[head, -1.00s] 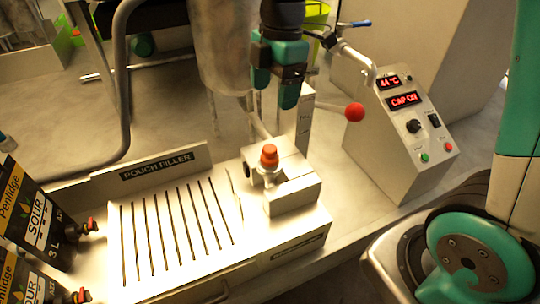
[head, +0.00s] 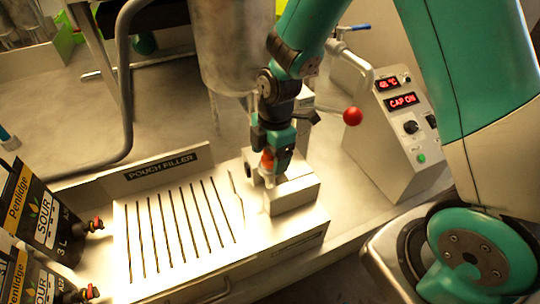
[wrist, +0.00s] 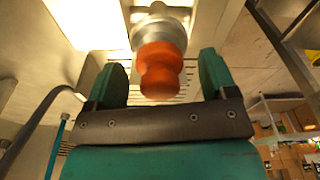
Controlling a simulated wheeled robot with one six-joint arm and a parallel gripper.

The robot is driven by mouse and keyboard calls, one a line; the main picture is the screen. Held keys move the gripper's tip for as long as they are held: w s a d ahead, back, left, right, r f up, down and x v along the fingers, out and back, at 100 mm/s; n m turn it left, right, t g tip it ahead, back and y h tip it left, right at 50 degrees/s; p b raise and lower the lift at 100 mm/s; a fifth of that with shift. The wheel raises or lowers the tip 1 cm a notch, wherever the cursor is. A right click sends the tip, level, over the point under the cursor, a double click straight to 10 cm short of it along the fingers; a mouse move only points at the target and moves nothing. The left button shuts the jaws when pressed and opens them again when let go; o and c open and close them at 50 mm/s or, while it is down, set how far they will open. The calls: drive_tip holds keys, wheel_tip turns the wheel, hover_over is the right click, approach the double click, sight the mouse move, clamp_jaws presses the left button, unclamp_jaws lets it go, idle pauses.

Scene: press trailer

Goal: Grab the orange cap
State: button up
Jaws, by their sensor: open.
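In the wrist view the orange cap (wrist: 160,70) shows large between the two green fingers of my gripper (wrist: 162,72). The fingers are open, with a visible gap on each side of the cap. The cap is seated on a round metal fitting (wrist: 158,30).
A slotted drip tray (head: 185,235) lies left of the block. Black juice boxes (head: 45,215) with red taps stand at the left. A steel tank (head: 237,50) hangs behind my gripper. A red-knobbed lever (head: 352,116) and a control box (head: 405,125) reading "CAP ON" stand to the right.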

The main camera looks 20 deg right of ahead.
drive_tip(key=shift+f, duration=0.35)
drive_tip(key=c, duration=1)
drive_tip(key=shift+r, duration=0.1)
